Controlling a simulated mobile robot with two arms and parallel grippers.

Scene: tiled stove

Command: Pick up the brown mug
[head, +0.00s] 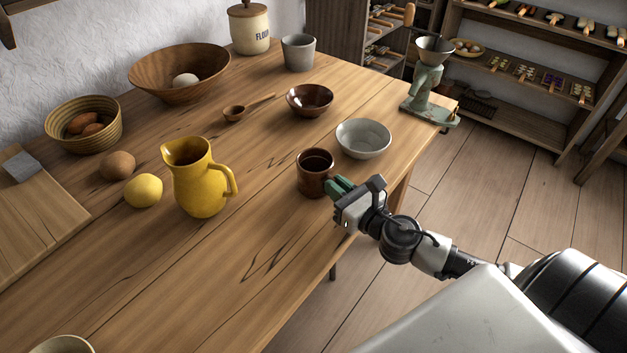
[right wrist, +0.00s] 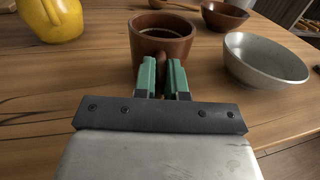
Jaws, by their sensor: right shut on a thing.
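The brown mug (head: 314,172) stands upright near the front right edge of the wooden table, in the head view. It also shows in the right wrist view (right wrist: 163,38), straight ahead of the fingers. My right gripper (head: 338,188) reaches in from the right, with green fingertips at the mug's side. In the right wrist view the green fingers (right wrist: 162,78) are shut on the mug's handle, which shows as a narrow brown strip between them. The mug appears to rest on the table. My left gripper is in neither view.
A grey-white bowl (head: 363,139) stands close behind the mug to the right, and a dark brown bowl (head: 310,100) behind it. A yellow pitcher (head: 199,178) stands to the left. The table (head: 253,265) is clear in front of the mug.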

